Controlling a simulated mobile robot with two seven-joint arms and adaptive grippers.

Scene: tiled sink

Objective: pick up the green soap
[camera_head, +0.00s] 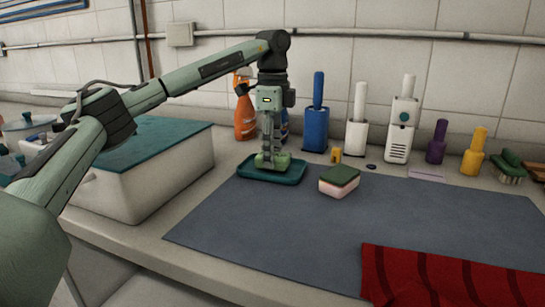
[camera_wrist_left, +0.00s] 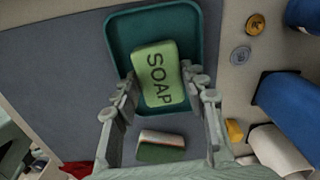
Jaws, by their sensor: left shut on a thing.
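The green soap (camera_wrist_left: 158,76), a light green bar marked SOAP, lies over the teal tray (camera_wrist_left: 125,38) in the left wrist view. My left gripper (camera_wrist_left: 160,88) has one finger on each side of the bar and is shut on it. In the head view the gripper (camera_head: 270,156) points straight down over the tray (camera_head: 290,178), and the soap (camera_head: 282,160) shows only partly between and behind the fingers. I cannot tell whether the soap touches the tray. My right gripper is not in view.
A sponge (camera_head: 339,181) lies just right of the tray on the grey mat (camera_head: 300,225). A red striped cloth (camera_head: 430,280) lies at front right. The mat's middle is clear.

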